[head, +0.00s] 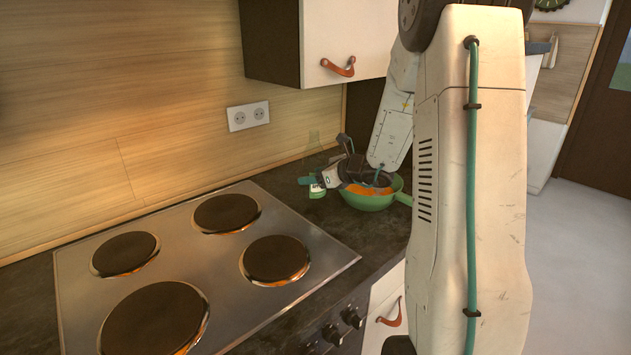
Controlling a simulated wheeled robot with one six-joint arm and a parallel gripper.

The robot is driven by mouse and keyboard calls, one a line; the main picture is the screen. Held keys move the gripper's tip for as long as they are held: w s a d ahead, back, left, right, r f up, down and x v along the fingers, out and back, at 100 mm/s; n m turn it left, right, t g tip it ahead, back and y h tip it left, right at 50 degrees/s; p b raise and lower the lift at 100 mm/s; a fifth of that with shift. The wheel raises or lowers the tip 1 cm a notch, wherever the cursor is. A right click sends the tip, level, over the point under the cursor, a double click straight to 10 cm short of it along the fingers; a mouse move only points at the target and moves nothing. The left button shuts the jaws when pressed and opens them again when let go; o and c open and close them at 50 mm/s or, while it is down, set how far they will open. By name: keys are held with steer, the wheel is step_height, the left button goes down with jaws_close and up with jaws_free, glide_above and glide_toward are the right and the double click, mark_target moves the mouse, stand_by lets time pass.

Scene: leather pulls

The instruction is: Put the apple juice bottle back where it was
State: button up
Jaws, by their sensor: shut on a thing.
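The apple juice bottle (317,189) looks like clear glass with a green and white label low on it. It is upright at the back of the dark counter, beyond the hob. My gripper (319,171) reaches it from the right and is shut on it. The fingers and wrist cover part of the bottle's middle and right side. I cannot tell whether the bottle's base touches the counter.
A green pan (371,201) with orange contents sits just right of the bottle, partly under my gripper. The hob (190,255) with round plates fills the front left. A wall cupboard (345,38) hangs above. My arm hides the right side.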

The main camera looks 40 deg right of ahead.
steer(key=shift+f, duration=0.8)
steer(key=shift+f, duration=0.1)
steer(key=o, duration=1.4)
steer(key=shift+f, duration=0.1)
